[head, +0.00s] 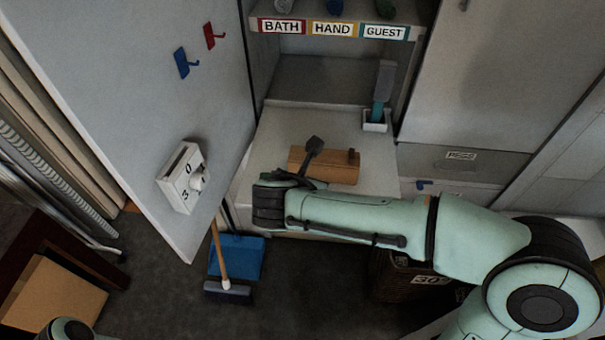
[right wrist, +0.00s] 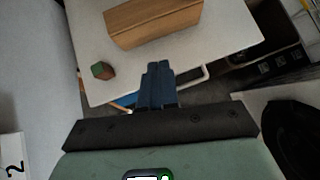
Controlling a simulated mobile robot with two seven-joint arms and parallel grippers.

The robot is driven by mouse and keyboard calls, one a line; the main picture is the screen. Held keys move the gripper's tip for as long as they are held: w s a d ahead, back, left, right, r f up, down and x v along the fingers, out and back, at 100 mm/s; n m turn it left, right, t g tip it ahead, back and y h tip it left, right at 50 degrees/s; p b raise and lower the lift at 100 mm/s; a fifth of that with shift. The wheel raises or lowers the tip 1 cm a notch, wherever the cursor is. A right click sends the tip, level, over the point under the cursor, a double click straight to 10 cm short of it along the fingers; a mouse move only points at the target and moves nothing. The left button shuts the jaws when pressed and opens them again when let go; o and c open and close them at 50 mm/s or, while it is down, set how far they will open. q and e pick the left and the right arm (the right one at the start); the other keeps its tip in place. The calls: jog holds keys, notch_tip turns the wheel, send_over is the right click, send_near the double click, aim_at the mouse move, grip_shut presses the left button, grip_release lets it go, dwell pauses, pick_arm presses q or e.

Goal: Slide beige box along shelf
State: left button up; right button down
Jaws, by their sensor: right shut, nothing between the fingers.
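The beige box (head: 335,168), a light-brown wooden-looking block, lies on the pale shelf (head: 268,150) inside the open cabinet. It also shows at the top of the right wrist view (right wrist: 152,20). My right gripper (head: 314,145) reaches in from the right, and its dark parts cover some of the box in the head view. In the right wrist view its fingers (right wrist: 158,78) are shut with nothing between them, pointing toward the box, with a visible gap in that picture. Whether they touch anything is unclear. My left gripper is not in view.
A small green-topped block (right wrist: 103,70) sits near the shelf's edge. A white cup with a brush (head: 376,122) stands at the back right. The open door (head: 130,90) with a white dial box (head: 178,185) bounds the left. A blue dustpan (head: 240,255) is below.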

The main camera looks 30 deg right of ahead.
aim_at(325, 167)
jog(key=b+x, duration=0.1)
jog(key=x, duration=0.7)
jog(key=shift+d+f, duration=0.15)
jog(key=shift+f, duration=0.25)
jog(key=w+d, duration=0.2)
jog(key=shift+w+d+f+p, duration=0.15)
jog(key=shift+w+d+p, duration=0.05)
jog(key=shift+w+p, duration=0.15)
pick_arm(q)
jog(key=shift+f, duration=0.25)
pick_arm(e)
jog(key=shift+w+d, duration=0.35)
jog(key=shift+d, duration=0.05)
jog(key=w+d+p, duration=0.8)
jog(key=w+d, duration=0.3)
jog(key=shift+w, duration=0.25)
jog(key=shift+w+d, duration=0.1)
jog(key=shift+d, duration=0.05)
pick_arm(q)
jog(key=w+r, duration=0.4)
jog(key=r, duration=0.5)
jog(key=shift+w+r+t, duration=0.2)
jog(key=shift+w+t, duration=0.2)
pick_arm(e)
jog(key=shift+s, duration=0.2)
